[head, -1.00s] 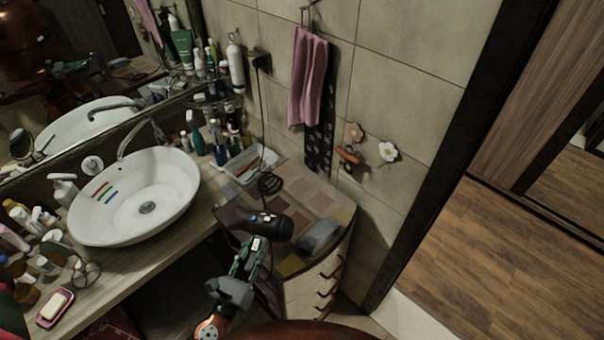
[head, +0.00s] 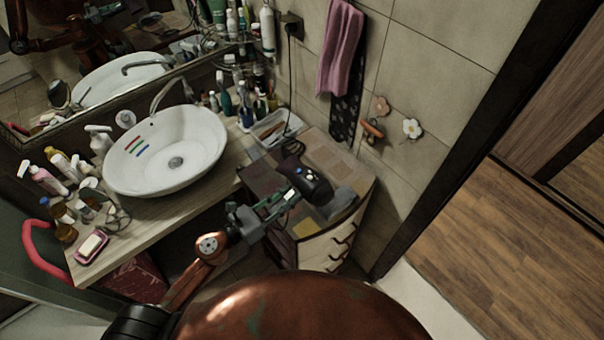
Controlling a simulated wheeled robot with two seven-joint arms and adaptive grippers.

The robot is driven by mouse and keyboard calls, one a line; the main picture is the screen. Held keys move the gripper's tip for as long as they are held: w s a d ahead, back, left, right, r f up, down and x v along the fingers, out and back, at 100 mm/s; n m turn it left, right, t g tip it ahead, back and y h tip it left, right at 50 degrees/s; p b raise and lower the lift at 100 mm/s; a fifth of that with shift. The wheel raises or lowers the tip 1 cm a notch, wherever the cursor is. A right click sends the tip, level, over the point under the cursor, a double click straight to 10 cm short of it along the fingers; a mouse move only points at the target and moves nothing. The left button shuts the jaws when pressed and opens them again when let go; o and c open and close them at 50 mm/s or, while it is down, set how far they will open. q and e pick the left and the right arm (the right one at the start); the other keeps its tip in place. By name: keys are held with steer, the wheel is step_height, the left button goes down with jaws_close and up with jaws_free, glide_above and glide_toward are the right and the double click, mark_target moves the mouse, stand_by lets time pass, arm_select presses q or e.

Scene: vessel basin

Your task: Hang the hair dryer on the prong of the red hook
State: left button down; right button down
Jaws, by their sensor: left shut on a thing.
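The dark hair dryer (head: 318,190) is held by my left gripper (head: 284,202), which is shut on it, above the corner cabinet's top. The dryer's thick body slants down to the right; the gripper covers part of it. On the tiled wall to the upper right are an orange-red hook (head: 371,131), a pinkish-orange flower-shaped hook (head: 381,107) just above it, and a white flower-shaped hook (head: 412,128) to the right. The orange-red one looks like the red hook; its prong is too small to make out. The dryer is apart from all of them. My right gripper is not in view.
A dark cord (head: 288,75) hangs from the wall socket (head: 291,25). A pink towel (head: 341,47) hangs left of the hooks. A grey folded cloth (head: 341,201) lies on the cabinet (head: 327,246). The basin (head: 165,150) and bottles stand left. The wall below the hooks is clear.

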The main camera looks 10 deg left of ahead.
arm_select(q)
steer(key=w+a+f, duration=0.1)
steer(key=w+f, duration=0.1)
steer(key=w, duration=0.1)
steer(key=w+f, duration=0.2)
steer(key=w, duration=0.2)
steer(key=w+a+f, duration=0.1)
steer(key=w+f, duration=0.2)
steer(key=shift+w+a+f, duration=0.1)
steer(key=shift+w+a, duration=0.2)
steer(key=shift+a, duration=0.05)
steer(key=shift+w+a+f, duration=0.1)
steer(key=shift+w+f, duration=0.25)
steer(key=shift+f, duration=0.05)
steer(key=f, duration=0.2)
steer(key=w+f, duration=0.1)
steer(key=shift+f, duration=0.35)
steer(key=shift+s+a, duration=0.1)
steer(key=shift+f, duration=0.1)
steer(key=shift+f, duration=0.1)
steer(key=c, duration=1.5)
jaws_free()
steer(key=shift+c, duration=0.2)
